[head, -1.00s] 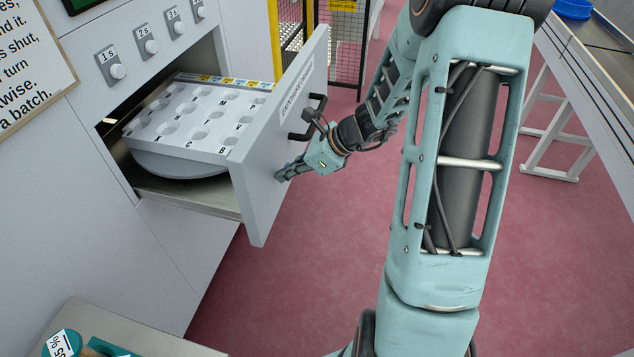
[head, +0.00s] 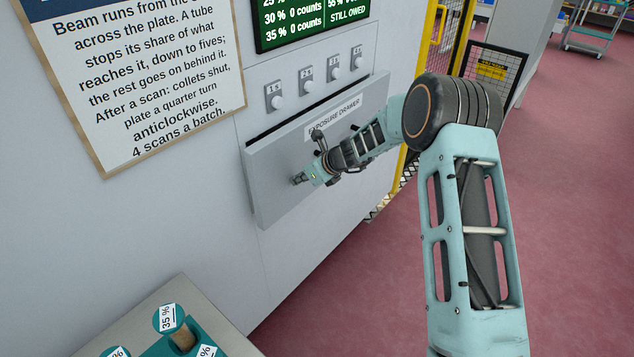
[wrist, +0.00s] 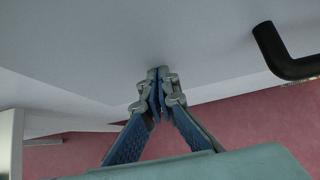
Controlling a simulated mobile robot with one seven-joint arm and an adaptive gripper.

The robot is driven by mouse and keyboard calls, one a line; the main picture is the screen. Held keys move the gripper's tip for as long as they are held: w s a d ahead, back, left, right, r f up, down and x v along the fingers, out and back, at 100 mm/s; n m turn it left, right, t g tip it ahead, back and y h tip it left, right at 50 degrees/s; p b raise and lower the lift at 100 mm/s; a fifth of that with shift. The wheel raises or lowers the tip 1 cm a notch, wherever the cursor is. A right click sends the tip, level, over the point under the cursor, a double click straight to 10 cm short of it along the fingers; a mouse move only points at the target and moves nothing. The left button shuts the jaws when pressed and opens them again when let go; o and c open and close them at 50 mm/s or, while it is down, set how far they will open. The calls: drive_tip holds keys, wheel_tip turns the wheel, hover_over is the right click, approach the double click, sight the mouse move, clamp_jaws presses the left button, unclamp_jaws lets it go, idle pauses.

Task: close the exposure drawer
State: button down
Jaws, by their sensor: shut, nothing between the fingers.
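The exposure drawer (head: 275,167) is a grey-white front labelled "EXPOSURE DRAWER" in the cabinet. In the head view it sits nearly flush, with a thin dark gap along its top edge; its inside is hidden. My gripper (head: 298,180) is shut and empty, its tips at the drawer front, left of centre. In the wrist view my gripper (wrist: 157,72) points at the pale drawer front (wrist: 130,35), and its tips appear to touch it or lie very close. The black drawer handle (wrist: 283,55) is at the right, apart from the fingers.
Several knobs (head: 306,87) and a green display (head: 310,22) are above the drawer. A text board (head: 140,80) hangs at the left. A bench (head: 185,290) with labelled tubes is at lower left. A yellow-framed fence (head: 440,40) stands behind my arm.

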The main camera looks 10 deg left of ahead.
sight(291, 174)
drive_tip(key=w+a, duration=0.1)
drive_tip(key=a+p, duration=0.1)
drive_tip(key=shift+w+a, duration=0.3)
drive_tip(key=shift+w, duration=0.1)
drive_tip(key=shift+w+a+r, duration=0.1)
drive_tip(key=shift+a, duration=0.1)
drive_tip(key=shift+r, duration=0.15)
drive_tip(key=shift+w, duration=0.1)
